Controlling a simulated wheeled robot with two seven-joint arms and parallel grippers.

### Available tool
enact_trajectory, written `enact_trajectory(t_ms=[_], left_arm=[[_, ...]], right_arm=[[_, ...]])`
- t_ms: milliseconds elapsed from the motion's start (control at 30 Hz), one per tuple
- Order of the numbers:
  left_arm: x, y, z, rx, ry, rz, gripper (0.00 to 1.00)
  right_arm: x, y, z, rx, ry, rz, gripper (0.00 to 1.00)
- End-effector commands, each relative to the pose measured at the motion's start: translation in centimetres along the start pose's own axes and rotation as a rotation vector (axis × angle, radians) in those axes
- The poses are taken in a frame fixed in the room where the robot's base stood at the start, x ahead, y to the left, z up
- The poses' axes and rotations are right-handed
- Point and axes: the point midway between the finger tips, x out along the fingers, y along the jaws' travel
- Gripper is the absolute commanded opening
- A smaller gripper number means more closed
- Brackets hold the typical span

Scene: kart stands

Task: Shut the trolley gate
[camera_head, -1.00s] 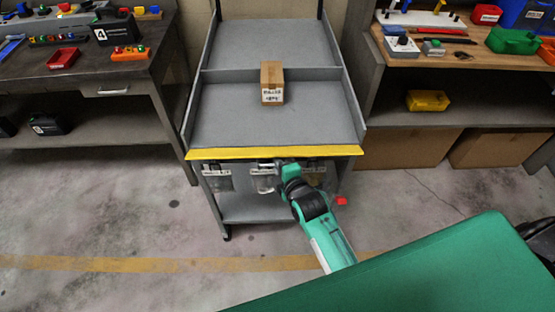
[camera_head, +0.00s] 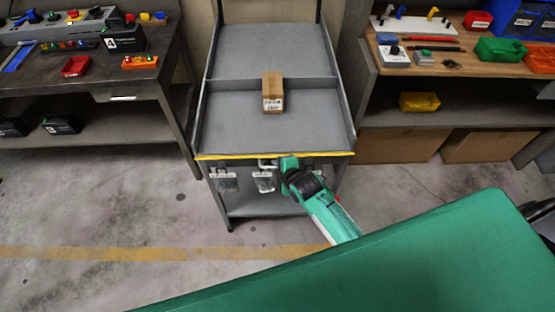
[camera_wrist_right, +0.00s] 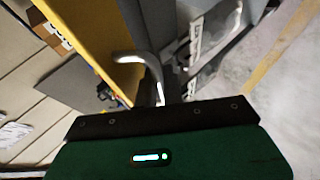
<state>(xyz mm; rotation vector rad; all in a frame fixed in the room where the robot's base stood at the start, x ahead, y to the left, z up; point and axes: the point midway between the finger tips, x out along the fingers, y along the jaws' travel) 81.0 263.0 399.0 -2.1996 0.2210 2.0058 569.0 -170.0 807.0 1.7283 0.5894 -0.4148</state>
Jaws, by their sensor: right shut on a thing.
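The grey trolley (camera_head: 200,125) stands ahead with its yellow-edged gate (camera_head: 225,157) across the front of its upper tray. The gate shows as a thin yellow strip in the head view, and as a broad yellow surface (camera_wrist_right: 98,38) in the right wrist view. My right gripper (camera_head: 285,164) is at the middle of the gate's front, shut on the gate's pale bent handle (camera_wrist_right: 150,68). The fingers are mostly hidden by the gripper body. My left gripper is out of view.
A cardboard box (camera_head: 272,92) sits on the trolley's tray, away from the gate. Clear holders hang below the gate, one (camera_head: 225,180) at the left. Workbenches with bins flank the trolley, at left (camera_head: 110,115) and right (camera_head: 385,110). Floor in front is open.

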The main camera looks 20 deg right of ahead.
Motion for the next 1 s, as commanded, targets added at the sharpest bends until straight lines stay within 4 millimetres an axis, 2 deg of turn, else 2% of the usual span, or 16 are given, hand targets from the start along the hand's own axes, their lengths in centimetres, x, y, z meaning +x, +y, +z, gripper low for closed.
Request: enact_trajectory(t_ms=[33, 500, 700, 1000], left_arm=[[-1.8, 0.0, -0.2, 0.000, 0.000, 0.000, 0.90], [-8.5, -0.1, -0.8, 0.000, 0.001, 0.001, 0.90], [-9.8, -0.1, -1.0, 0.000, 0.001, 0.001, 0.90], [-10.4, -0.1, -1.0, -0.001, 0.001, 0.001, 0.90]], right_arm=[[-0.6, 1.1, -0.2, 0.007, -0.001, -0.025, 0.00], [-0.9, 2.8, -0.3, 0.133, -0.002, -0.327, 0.00], [-0.7, 3.3, -0.2, 0.195, -0.001, -0.473, 0.00], [-0.5, 3.8, -0.2, 0.258, -0.001, -0.621, 0.00]])
